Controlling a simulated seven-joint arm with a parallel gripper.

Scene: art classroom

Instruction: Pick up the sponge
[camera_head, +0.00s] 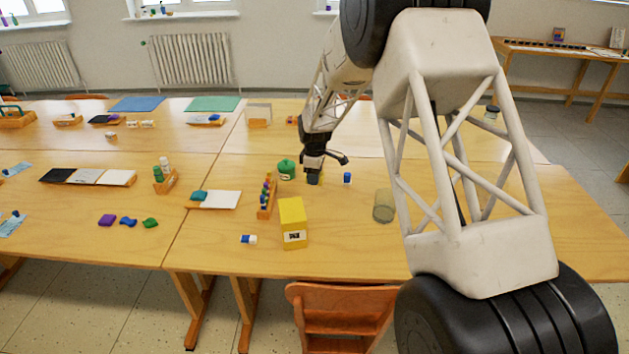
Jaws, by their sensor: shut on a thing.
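My gripper (314,179) is a dark shape low over the right-hand front table, pointing down. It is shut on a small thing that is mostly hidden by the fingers. A small yellowish edge (323,178) shows at the right of the fingertips. I take it for the sponge, but it is too small to be sure. I cannot tell whether it touches the tabletop.
A green round object (286,169) is close left of my gripper, and a small blue-and-white item (347,178) close right. A yellow box (292,222), a colored peg rack (267,196) and a glass jar (384,205) stand nearer. The tabletop (342,235) between box and jar is clear.

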